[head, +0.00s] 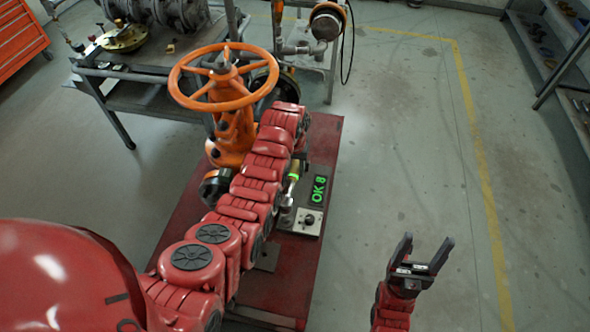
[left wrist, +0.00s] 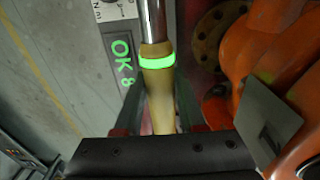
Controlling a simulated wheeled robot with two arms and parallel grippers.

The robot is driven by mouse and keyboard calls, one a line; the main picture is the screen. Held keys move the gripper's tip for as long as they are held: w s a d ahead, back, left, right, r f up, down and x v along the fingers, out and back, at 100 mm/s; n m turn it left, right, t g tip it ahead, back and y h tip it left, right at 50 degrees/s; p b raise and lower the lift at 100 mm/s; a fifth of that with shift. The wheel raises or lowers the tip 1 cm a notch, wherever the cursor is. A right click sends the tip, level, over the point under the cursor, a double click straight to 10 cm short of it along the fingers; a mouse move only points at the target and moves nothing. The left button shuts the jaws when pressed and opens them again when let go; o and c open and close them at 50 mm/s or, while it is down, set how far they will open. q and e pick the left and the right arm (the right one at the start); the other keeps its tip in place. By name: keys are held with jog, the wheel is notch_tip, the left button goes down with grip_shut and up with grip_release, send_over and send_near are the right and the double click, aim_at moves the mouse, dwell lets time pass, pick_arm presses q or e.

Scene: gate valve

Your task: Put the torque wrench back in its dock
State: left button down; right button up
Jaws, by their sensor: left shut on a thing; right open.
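The torque wrench (head: 292,183) has a yellow handle, a glowing green ring and a chrome shaft. It also shows in the left wrist view (left wrist: 158,88), where the shaft runs up out of the frame. My left gripper (head: 298,163) is shut on its handle, beyond my red arm in the head view. The wrench is beside a grey panel (head: 318,172) reading "OK 8" in green. The wrench's far end is partly hidden by my arm, and I cannot tell what it touches. I cannot make out the dock for sure. My right gripper (head: 422,252) is open and empty.
An orange gate valve (head: 233,133) with a handwheel (head: 236,103) stands on a red base (head: 322,150), left of the wrench. A workbench (head: 150,85) stands behind.

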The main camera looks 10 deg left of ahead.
pick_arm(q)
jog(key=shift+f+b, duration=2.3)
jog(key=shift+f, duration=1.35)
jog(key=shift+c, duration=2.1)
grip_release()
notch_tip(320, 180, up, 9)
jog(key=shift+a+r+b, duration=0.1)
jog(key=shift+b, duration=0.4)
jog(key=shift+s+r+p, duration=0.15)
jog(key=shift+r+p, duration=0.75)
jog(key=shift+p, duration=0.05)
jog(key=shift+r+p, duration=0.55)
jog(key=shift+p, duration=0.1)
jog(key=shift+f, duration=0.1)
